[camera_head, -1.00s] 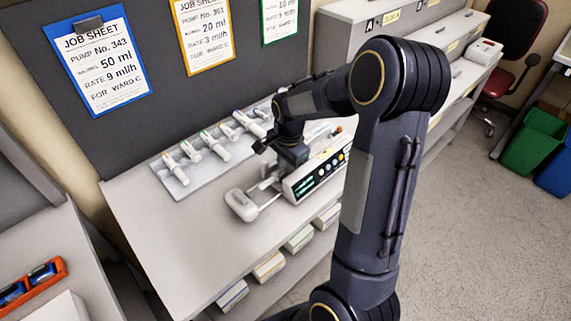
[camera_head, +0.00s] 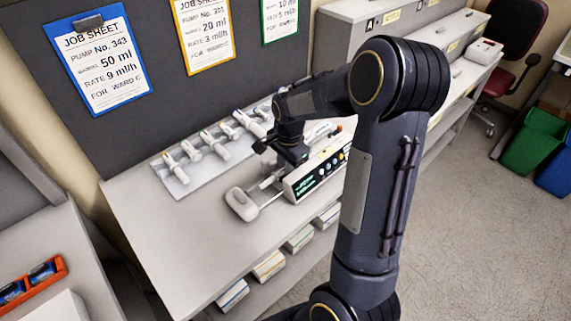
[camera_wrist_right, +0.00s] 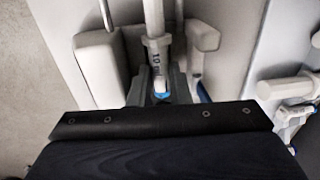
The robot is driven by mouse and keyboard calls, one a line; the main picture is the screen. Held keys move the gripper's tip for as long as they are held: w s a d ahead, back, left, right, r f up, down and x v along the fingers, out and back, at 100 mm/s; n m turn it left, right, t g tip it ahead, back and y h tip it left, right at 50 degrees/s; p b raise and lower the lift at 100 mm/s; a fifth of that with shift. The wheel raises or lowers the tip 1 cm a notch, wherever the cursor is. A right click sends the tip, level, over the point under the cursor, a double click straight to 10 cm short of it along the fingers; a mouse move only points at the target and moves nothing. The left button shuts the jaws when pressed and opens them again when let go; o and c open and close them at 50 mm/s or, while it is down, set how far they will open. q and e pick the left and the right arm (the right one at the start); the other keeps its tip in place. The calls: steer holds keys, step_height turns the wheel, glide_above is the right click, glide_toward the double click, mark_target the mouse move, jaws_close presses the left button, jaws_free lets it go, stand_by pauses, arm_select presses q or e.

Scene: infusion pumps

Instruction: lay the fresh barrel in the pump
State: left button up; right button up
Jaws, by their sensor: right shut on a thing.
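The pump (camera_head: 318,173) stands on the bench. It has a dark lit screen, a row of buttons and a pale pusher block (camera_head: 242,204) drawn out on rods to the left. My right gripper (camera_head: 283,160) is low over the pump. In the right wrist view the gripper (camera_wrist_right: 160,92) is shut on a syringe barrel (camera_wrist_right: 155,50) marked 10 ml, with blue at its near end. The barrel lies between pale pump parts (camera_wrist_right: 97,62). I cannot tell whether it rests in the cradle. My left gripper is out of view.
A rack (camera_head: 176,182) with several syringes stands behind the pump to the left. Job sheets (camera_head: 97,60) hang on the dark board. The bench front left (camera_head: 165,235) is clear. Another pump (camera_head: 487,50) stands far right.

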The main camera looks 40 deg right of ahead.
steer(key=o, duration=0.8)
steer(key=shift+s+f, duration=0.1)
steer(key=shift+f, duration=0.15)
steer(key=shift+c, duration=0.2)
steer(key=shift+o, duration=0.4)
steer(key=shift+a, duration=0.1)
steer(key=shift+s, duration=0.1)
steer(key=shift+r, duration=0.2)
steer(key=shift+w+r+p, duration=0.2)
steer(key=shift+r+p, duration=2.65)
steer(key=shift+r, duration=0.65)
